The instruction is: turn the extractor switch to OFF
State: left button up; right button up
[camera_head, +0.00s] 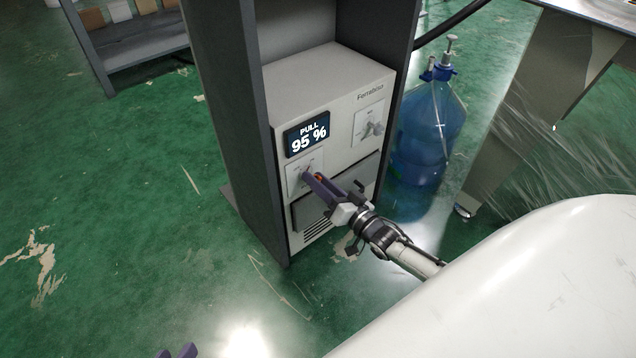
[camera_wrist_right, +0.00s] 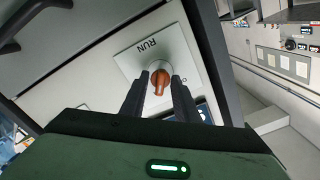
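The extractor (camera_head: 325,85) is a pale box in a dark grey frame, with a display (camera_head: 307,136) reading PULL 95 %. Its switch is an orange knob (camera_wrist_right: 160,79) on a white plate (camera_wrist_right: 137,62) marked RUN; another label right of the knob is mostly hidden by a finger. My right gripper (camera_head: 312,176) is at this plate below the display. In the right wrist view its fingers (camera_wrist_right: 160,84) stand either side of the knob, with narrow gaps visible. My left gripper (camera_head: 178,352) shows only as purple tips at the bottom edge.
A second plate with a grey control (camera_head: 372,128) is on the upper right of the box. A blue water bottle (camera_head: 428,125) stands right of the frame, near a metal table (camera_head: 590,15). Green floor (camera_head: 130,220) is open to the left.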

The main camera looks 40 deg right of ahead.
jog(key=c, duration=0.7)
jog(key=shift+n, duration=0.3)
jog(key=n, duration=0.2)
jog(key=shift+a+n, duration=0.1)
jog(key=shift+n, duration=0.3)
jog(key=n, duration=0.2)
jog(key=shift+n+p, duration=0.3)
jog(key=shift+p, duration=0.05)
jog(key=n, duration=0.5)
jog(key=shift+s+a, duration=0.1)
jog(key=shift+a, duration=0.05)
pick_arm(q)
jog(key=shift+a+f, duration=0.15)
jog(key=shift+f, duration=0.05)
pick_arm(e)
jog(key=shift+n, duration=1.5)
